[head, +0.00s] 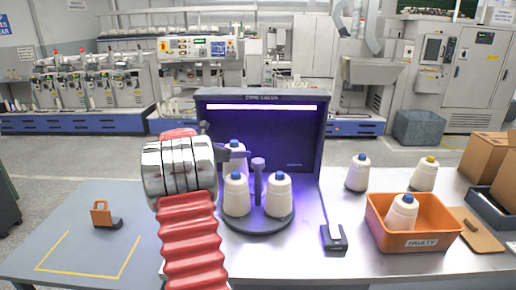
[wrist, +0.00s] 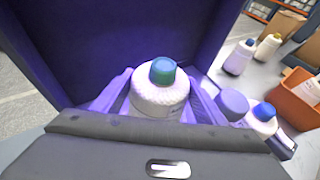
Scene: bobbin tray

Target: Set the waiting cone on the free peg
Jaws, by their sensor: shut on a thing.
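My gripper (head: 234,156) is at the back of the round grey carousel (head: 258,224), inside the purple-lit booth. It is shut on a white cone (head: 237,168) with a blue tip. In the wrist view the fingers close on both sides of this held cone (wrist: 158,100), which looks upright. Its base is hidden, so I cannot tell whether it sits on a peg. Two more blue-tipped white cones stand at the carousel's front, a left one (head: 236,198) and a right one (head: 278,196). A purple post (head: 258,178) rises between the cones.
The booth's dark back panel (head: 300,140) stands close behind. To the right are a blue-tipped cone (head: 357,174), a yellow-tipped cone (head: 424,175) and an orange FAULTY bin (head: 450,228) with a cone inside. A small dark device (head: 334,240) lies before them. An orange-and-black tool (head: 102,216) lies left.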

